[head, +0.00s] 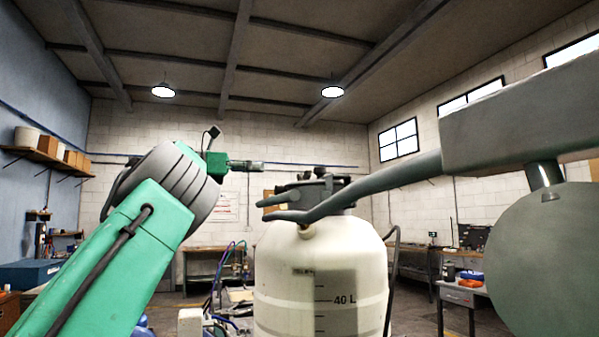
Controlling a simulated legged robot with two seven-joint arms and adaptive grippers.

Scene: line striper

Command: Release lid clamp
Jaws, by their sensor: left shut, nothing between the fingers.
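A cream tank (320,275) with a "40 L" mark stands upright at the centre. The dark lid clamp (318,188) sits on its top, with a grey lever (275,200) reaching left. The clamp's finer parts are too small to tell apart. My left gripper (254,166), on the green arm from the left, is shut and empty. In the picture it lies above and left of the clamp, apart from it. My right gripper is not in view.
A grey bar (400,176) crosses in front of the tank's top and runs to a grey block (520,125) at right. A large grey disc (545,265) fills the lower right. Workbenches (455,295) stand behind. Open air surrounds the left gripper.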

